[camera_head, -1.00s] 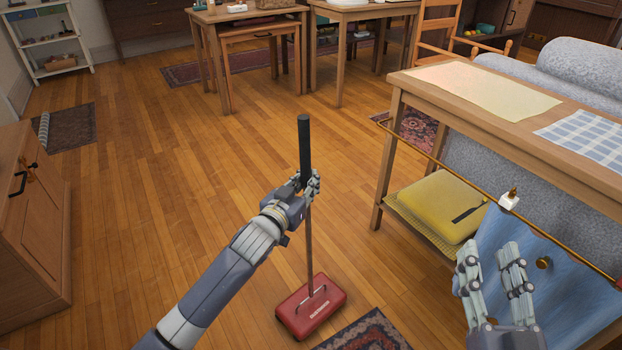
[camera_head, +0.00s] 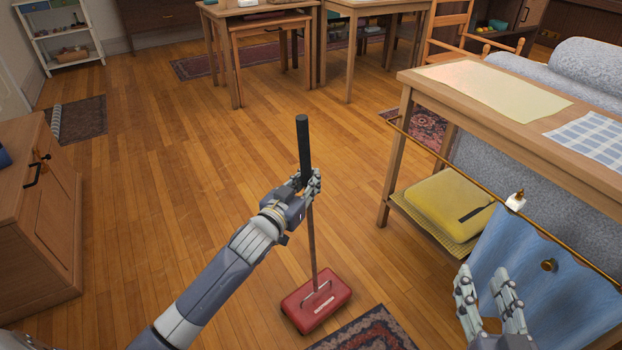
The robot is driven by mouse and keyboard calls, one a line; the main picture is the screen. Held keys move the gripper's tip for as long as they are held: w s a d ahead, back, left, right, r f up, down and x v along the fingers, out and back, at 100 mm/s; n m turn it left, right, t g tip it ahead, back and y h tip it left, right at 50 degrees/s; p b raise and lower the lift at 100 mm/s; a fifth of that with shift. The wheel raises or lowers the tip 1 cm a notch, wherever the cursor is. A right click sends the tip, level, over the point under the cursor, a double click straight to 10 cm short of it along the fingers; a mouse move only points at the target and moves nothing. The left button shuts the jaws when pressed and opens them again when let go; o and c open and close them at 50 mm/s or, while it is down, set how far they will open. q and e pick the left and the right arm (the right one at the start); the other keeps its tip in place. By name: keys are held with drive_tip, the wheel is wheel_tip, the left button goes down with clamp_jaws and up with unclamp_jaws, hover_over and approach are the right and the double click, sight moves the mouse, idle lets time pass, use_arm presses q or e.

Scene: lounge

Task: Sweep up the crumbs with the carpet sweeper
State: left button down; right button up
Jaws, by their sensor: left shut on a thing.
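The carpet sweeper has a red head (camera_head: 317,303) flat on the wooden floor and a thin upright stick with a dark grip (camera_head: 304,145) at its top. My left gripper (camera_head: 309,185) is shut around the stick just below the dark grip. My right gripper (camera_head: 484,290) is empty, its fingers apart, at the lower right in front of the blue cloth. I cannot make out any crumbs on the floor.
A small patterned rug (camera_head: 364,332) lies just right of the sweeper head. A wooden console table (camera_head: 500,118) with a yellow cushion (camera_head: 450,202) on its shelf stands at right. A wooden cabinet (camera_head: 35,215) is at left. The floor between is clear.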

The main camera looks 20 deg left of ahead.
use_arm(q)
drive_tip(key=shift+s+a+f+p, duration=0.35)
drive_tip(key=shift+s+a+p, duration=0.1)
drive_tip(key=shift+s+a, duration=0.1)
drive_tip(key=shift+w+d+r+p, duration=0.2)
drive_tip(key=shift+w+d+p, duration=0.3)
drive_tip(key=shift+p, duration=0.9)
drive_tip(key=w+d, duration=0.4)
drive_tip(key=w, duration=0.2)
drive_tip(key=shift+d+r, duration=0.2)
drive_tip(key=shift+r, duration=0.1)
use_arm(e)
drive_tip(key=s+d+f+g+h, duration=0.2)
drive_tip(key=s+d+f+g, duration=0.2)
drive_tip(key=s+f+g, duration=0.4)
drive_tip(key=shift+s+f+g+h, duration=0.4)
drive_tip(key=shift+f+g, duration=0.1)
drive_tip(key=shift+f, duration=2.2)
drive_tip(key=shift+d, duration=0.1)
